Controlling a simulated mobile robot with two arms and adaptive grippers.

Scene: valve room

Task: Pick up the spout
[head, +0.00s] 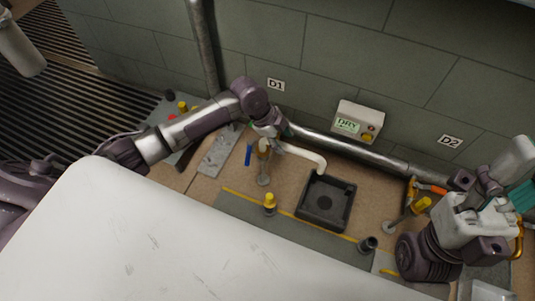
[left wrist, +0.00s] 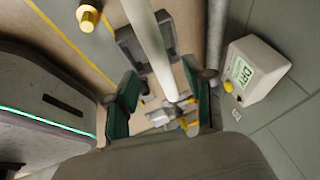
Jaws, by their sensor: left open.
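The spout (head: 305,154) is a cream pipe whose right end bends down over the black square tray (head: 325,203). Its left end lies by a brass tap on a stand (head: 264,165), partly hidden by my left gripper (head: 275,131). In the left wrist view the spout (left wrist: 150,45) runs between the two green-padded fingers of my left gripper (left wrist: 160,98). That gripper is open, and I cannot tell if either finger touches the spout. My right gripper is at the right edge of the head view, with a teal pad (head: 524,197) showing; its jaw state is unclear.
A box reading DRY (head: 357,121) stands behind, by a grey pipe (head: 375,156) along the wall. A yellow-topped fitting (head: 270,203) stands left of the tray. Another stand with a yellow part (head: 407,215) is at right. A large white surface (head: 150,240) fills the front.

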